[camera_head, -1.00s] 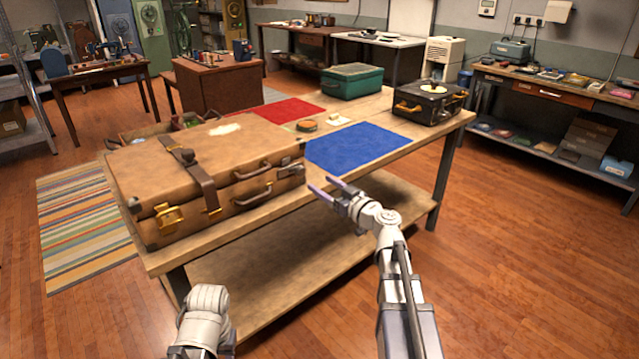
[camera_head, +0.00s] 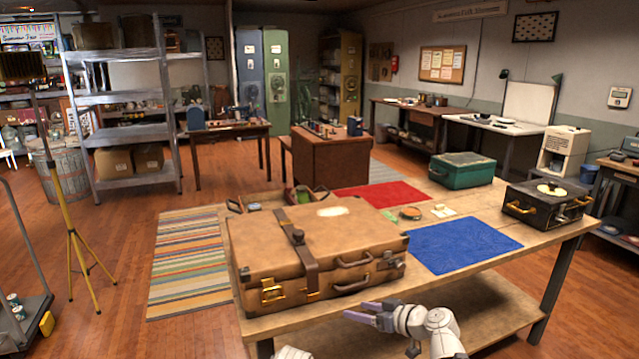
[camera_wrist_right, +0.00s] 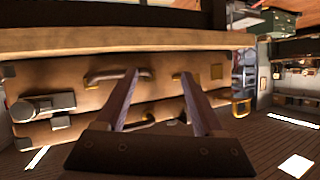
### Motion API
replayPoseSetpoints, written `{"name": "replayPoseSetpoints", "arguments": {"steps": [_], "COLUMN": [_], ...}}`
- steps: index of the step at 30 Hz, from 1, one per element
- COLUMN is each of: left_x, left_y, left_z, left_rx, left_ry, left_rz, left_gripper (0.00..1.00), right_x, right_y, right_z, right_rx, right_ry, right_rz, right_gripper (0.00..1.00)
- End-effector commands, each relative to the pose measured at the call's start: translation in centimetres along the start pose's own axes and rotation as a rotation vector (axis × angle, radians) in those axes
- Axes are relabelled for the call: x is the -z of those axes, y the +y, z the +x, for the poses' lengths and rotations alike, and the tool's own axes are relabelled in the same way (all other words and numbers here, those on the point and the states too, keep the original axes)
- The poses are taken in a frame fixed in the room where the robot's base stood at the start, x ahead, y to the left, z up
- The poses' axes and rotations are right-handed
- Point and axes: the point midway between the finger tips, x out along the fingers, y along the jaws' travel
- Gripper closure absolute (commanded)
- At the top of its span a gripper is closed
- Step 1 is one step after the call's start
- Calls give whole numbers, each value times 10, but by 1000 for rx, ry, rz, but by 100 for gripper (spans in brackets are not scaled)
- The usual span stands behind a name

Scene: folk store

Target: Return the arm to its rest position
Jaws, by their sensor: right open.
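My right gripper (camera_head: 357,311) is open and empty, just in front of the table's near edge, below the brown suitcase's right half. In the right wrist view its two fingers (camera_wrist_right: 160,78) are spread with nothing between them, and the suitcase front (camera_wrist_right: 75,82) shows beyond, with its handles. Of my left arm only a white piece shows at the bottom edge of the head view; its gripper is out of view. The closed brown suitcase (camera_head: 275,240) lies on the wooden table (camera_head: 480,258).
A striped rug (camera_head: 188,265) lies to the left. A yellow tripod (camera_head: 72,220) stands farther left. Open floor lies between.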

Motion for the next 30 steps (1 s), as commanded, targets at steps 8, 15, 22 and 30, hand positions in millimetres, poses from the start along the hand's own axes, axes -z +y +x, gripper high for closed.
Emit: {"name": "replayPoseSetpoints", "arguments": {"steps": [8, 15, 22, 30], "left_x": [-6, -9, -9, -9], "left_y": [-10, -14, -15, -15], "left_z": [-100, -146, -158, -157], "left_rx": [0, 0, 0, 0], "left_ry": [0, 0, 0, 0], "left_rz": [0, -1, -1, -1], "left_gripper": [57, 57, 57, 57], "right_x": [-45, -62, -61, -63], "right_y": [-157, -195, -198, -197], "right_z": [-29, -97, -125, -125], "right_rx": [52, -246, -423, -437], "right_ry": [-703, -1090, -1184, -1188], "right_rz": [120, 165, 174, 177], "right_gripper": [31, 31, 31, 31]}}
